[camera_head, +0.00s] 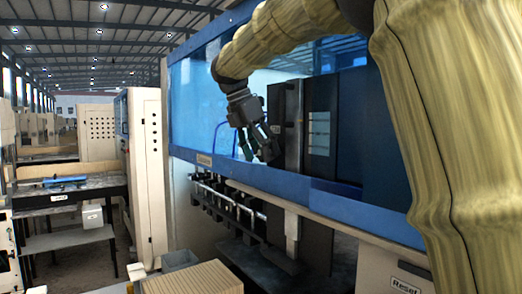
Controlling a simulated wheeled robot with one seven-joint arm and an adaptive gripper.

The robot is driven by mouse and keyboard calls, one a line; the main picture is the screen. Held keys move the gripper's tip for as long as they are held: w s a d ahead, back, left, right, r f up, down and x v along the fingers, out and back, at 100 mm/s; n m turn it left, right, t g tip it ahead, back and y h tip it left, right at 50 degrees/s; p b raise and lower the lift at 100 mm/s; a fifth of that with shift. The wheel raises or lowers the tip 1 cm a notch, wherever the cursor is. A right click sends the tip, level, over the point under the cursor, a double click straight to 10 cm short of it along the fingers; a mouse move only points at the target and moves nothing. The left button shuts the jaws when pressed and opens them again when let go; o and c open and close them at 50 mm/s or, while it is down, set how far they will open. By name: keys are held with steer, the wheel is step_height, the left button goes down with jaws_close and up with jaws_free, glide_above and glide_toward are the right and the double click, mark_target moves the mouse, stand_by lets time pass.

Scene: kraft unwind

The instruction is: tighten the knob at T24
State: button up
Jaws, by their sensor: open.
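My gripper (258,152) is dark grey and hangs from my sleeved arm in front of the blue-framed machine (345,205). Its fingers point down and are apart, with nothing seen between them. It is beside a tall dark upright block (287,125), and I cannot tell whether they touch. I cannot make out a T24 mark or a knob that I can name as that one. A metal rail (228,198) with several dark fittings runs below the blue frame, under the gripper.
A cardboard-coloured box (190,279) and a grey bin (180,259) stand low in front. A white cabinet (147,175) stands left of the machine. A workbench (70,190) is further left. A "Reset" label (405,287) is at the lower right. My arm covers the right side.

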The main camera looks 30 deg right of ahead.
steer(key=c, duration=1)
steer(key=t+b, duration=0.1)
steer(key=b, duration=0.1)
steer(key=shift+s+f+t+b, duration=0.1)
steer(key=shift+f+t+b, duration=0.1)
steer(key=shift+t+b, duration=0.2)
steer(key=shift+r+m+t+b, duration=0.15)
steer(key=shift+m+t+b, duration=0.15)
steer(key=shift+t+b, duration=0.3)
steer(key=shift+r, duration=0.1)
steer(key=o, duration=1)
